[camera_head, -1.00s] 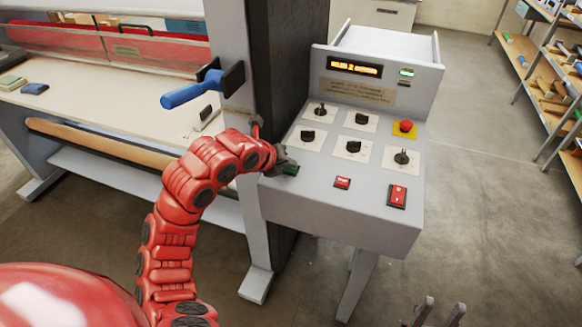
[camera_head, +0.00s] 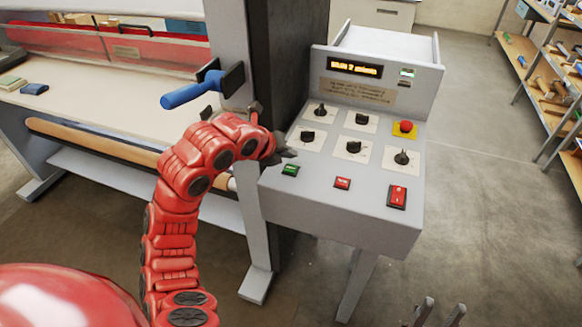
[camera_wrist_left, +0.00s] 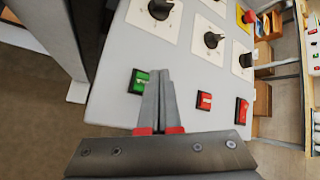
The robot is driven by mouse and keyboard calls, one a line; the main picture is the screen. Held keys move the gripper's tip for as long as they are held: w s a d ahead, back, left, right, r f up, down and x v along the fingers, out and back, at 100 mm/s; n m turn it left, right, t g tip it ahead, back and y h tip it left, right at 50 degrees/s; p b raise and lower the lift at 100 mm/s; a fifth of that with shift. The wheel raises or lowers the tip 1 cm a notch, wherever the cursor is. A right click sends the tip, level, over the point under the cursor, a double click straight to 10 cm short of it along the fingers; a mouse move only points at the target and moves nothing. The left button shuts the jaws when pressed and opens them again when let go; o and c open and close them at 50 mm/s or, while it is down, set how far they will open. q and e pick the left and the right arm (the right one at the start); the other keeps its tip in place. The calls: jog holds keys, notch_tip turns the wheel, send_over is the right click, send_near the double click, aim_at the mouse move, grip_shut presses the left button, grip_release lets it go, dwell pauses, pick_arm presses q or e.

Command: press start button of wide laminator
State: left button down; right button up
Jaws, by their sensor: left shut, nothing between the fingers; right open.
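The wide laminator's grey control panel (camera_head: 330,185) stands beside its roller body. A green button (camera_head: 290,170) sits at the panel's near left edge, with a red button (camera_head: 342,183) to its right. My left gripper (camera_head: 291,153) is shut and empty, just behind and above the green button in the head view. In the left wrist view its closed fingertips (camera_wrist_left: 158,75) show just right of the green button (camera_wrist_left: 139,81), apparently apart from it. The red button (camera_wrist_left: 204,100) shows further right. My right gripper (camera_head: 437,310) is open at the bottom edge, only its fingertips visible.
Several black knobs (camera_head: 353,146), a red emergency knob (camera_head: 406,126) and a red switch (camera_head: 397,196) are on the panel. A lit display (camera_head: 355,68) is on its upright back. A blue-handled crank (camera_head: 192,92) juts out left. Open floor (camera_head: 490,220) lies to the right.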

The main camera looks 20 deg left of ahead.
aim_at(289, 171)
pick_arm(q)
jog(key=shift+r, duration=1.6)
